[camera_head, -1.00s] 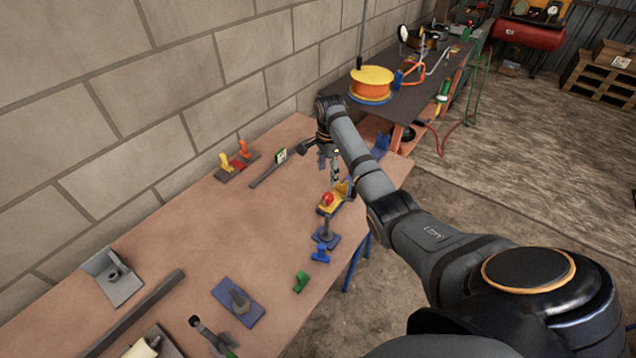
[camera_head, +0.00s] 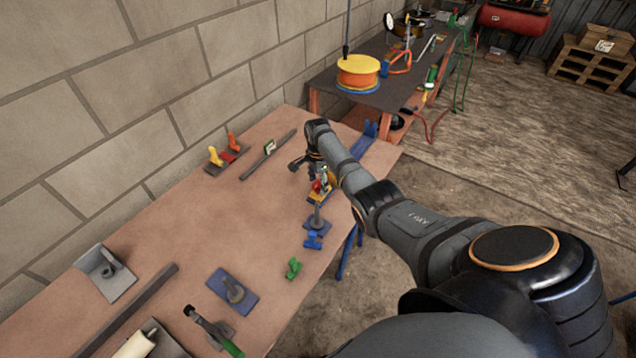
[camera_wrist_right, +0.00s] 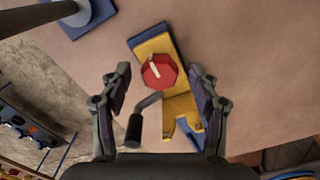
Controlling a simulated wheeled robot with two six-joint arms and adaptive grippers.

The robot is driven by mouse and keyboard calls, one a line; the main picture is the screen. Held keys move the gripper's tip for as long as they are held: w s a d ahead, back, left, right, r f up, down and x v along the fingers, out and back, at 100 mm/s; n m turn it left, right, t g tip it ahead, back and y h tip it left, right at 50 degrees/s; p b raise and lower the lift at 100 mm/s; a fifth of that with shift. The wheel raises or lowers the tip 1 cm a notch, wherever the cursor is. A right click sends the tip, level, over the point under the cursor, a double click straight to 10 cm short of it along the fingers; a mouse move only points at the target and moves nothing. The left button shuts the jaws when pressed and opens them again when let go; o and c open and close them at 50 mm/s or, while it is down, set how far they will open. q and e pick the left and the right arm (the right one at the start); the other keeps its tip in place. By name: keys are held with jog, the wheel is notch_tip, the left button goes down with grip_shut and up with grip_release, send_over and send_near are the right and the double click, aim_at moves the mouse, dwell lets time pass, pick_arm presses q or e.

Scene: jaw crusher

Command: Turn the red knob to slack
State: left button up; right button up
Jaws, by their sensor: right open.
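The red knob (camera_wrist_right: 160,71) sits on a yellow device (camera_wrist_right: 178,104) with a blue base, the jaw crusher. A pale line marks the knob's top. In the right wrist view the knob lies between and a little beyond my open right gripper's fingers (camera_wrist_right: 160,100), apart from both. A dark crank handle (camera_wrist_right: 140,125) hangs beside the device, between the fingers. In the head view the red knob (camera_head: 317,185) is small and partly hidden by my right gripper (camera_head: 316,172) above it. My left gripper is not in view.
A blue-based post (camera_head: 317,224) and a blue clamp-like piece (camera_head: 313,240) stand just in front of the device. A green piece (camera_head: 293,268) and a blue plate with a post (camera_head: 233,290) lie nearer. The table's right edge is close to the device. The table's middle is clear.

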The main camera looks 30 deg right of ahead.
jog(key=shift+c, duration=1.6)
jog(key=c, duration=0.9)
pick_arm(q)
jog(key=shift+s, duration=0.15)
pick_arm(e)
jog(key=shift+o, duration=0.2)
